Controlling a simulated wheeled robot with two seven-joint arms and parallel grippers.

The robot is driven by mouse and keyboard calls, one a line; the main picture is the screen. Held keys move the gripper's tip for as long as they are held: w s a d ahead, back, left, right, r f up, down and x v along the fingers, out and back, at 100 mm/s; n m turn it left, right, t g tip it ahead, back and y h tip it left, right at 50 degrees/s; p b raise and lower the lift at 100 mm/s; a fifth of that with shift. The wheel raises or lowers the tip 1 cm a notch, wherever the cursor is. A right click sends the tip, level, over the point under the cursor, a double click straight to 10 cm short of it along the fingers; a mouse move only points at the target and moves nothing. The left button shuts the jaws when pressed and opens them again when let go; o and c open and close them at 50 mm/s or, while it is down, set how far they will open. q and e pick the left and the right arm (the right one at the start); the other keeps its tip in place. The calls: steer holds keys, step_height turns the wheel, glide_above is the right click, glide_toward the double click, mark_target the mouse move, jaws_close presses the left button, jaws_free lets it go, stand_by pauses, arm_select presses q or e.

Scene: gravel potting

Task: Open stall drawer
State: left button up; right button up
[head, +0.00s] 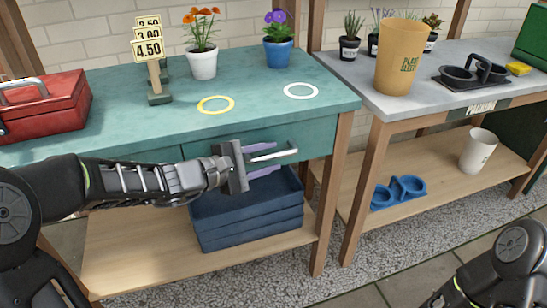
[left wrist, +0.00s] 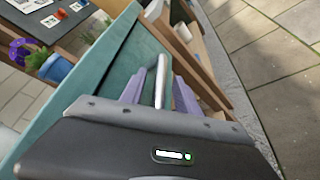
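The stall drawer (head: 318,143) is a teal front under the right part of the teal table top, and it looks shut. Its silver bar handle (head: 275,154) sticks out from the front. My left gripper (head: 276,158) is at the handle, with one purple finger above the bar and one below it. In the left wrist view the handle (left wrist: 160,80) runs between the two fingers, with gaps at its sides, so the gripper looks open around it. My right arm shows at the lower right, but its gripper is out of the picture.
Blue crates (head: 250,222) stand on the shelf below the drawer. A red toolbox (head: 45,108), a price sign (head: 149,48), flower pots, a yellow ring (head: 215,105) and a white ring (head: 301,91) are on the table top. A grey table (head: 400,108) stands to the right.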

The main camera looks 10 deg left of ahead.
arm_select(q)
steer(key=shift+x, duration=0.9)
steer(key=shift+c, duration=0.5)
jaws_close()
